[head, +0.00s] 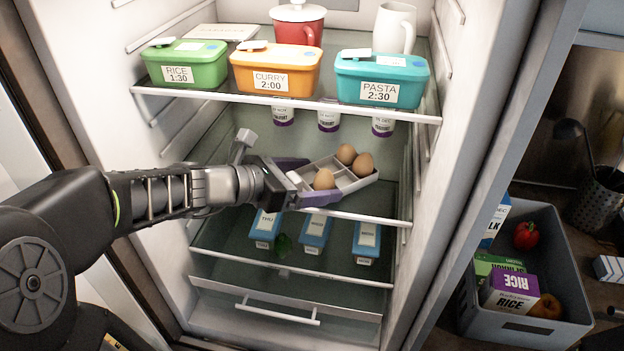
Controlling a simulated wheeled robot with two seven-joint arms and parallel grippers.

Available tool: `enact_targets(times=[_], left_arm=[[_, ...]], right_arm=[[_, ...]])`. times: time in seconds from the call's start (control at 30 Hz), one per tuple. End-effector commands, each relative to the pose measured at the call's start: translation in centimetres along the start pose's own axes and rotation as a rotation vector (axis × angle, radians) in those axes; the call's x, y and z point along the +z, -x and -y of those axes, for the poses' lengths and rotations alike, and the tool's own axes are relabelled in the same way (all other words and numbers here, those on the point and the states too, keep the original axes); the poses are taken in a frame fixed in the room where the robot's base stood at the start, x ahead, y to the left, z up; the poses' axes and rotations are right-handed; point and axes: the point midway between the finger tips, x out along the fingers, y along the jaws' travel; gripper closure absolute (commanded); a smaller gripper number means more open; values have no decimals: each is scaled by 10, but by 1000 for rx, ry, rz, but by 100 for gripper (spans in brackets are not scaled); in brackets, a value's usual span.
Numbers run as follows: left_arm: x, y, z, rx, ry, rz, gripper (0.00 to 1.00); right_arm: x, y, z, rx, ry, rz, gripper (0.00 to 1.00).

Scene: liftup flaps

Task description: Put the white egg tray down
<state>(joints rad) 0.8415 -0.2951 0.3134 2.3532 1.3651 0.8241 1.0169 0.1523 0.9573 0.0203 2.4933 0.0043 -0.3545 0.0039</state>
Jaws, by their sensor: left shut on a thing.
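The white egg tray (348,184) is in the middle of the open fridge, with three brown eggs in it. My left gripper (308,185) comes in from the left and is shut on the tray's near left end. The tray looks slightly tilted, its right end toward the fridge's right wall. It is at about the height of the glass shelf (375,214) below the yoghurt cups. I cannot tell whether its underside touches that shelf. My right gripper is not in view.
Green, orange and teal (381,78) lunch boxes line the upper shelf. Blue cartons (316,229) stand on the shelf below. A grey crate (524,330) of groceries is outside at right.

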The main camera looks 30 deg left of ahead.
Motion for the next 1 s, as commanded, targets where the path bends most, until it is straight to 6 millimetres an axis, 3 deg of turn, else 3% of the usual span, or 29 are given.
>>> enact_targets(times=[0.2,0.53,1.0], left_arm=[[-1,0,0,0,0,0,0],[3,5,0,1,0,0,0],[4,71,-1,2,1,0,0]], right_arm=[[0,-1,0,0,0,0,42],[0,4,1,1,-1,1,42],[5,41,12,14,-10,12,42]])
